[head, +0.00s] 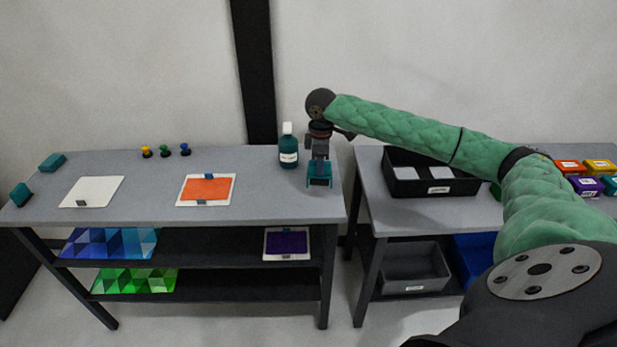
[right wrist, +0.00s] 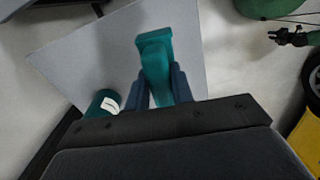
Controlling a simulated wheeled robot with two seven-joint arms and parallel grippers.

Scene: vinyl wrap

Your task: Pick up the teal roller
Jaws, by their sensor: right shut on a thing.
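The teal roller (head: 319,181) is near the right end of the left table, under my right gripper (head: 319,163). In the right wrist view the teal roller (right wrist: 155,60) lies between the two fingers of my right gripper (right wrist: 162,85), which are shut on it. Its wide end points away from the gripper. I cannot tell whether the roller touches the tabletop. My left gripper is not in view.
A teal bottle with a white cap (head: 288,148) stands just left of the roller. An orange sheet on a white board (head: 206,189), a white board (head: 92,191) and teal blocks (head: 52,162) lie farther left. A black bin (head: 432,188) sits on the right table.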

